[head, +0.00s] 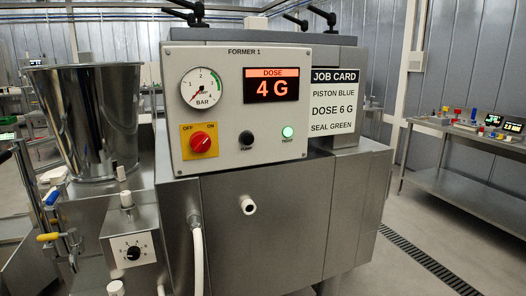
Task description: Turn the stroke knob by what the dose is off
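The dose display (271,85) on the panel marked FORMER 1 reads 4 G in orange. The job card (335,92) beside it reads PISTON BLUE, DOSE 6 G, SEAL GREEN. A black knob (133,253) sits on a small white dial plate on a steel box, low on the left, below the hopper. The plate has small marks around the knob; I cannot read them or the pointer clearly, and no stroke label is legible. Neither of my grippers shows in the head view.
The panel also carries a pressure gauge (202,88), a red switch (201,143) on yellow, a black button (246,140) and a lit green button (287,132). A steel hopper (92,115) stands above the dial. A white hose (198,255) hangs right of it. A bench (470,190) is at right.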

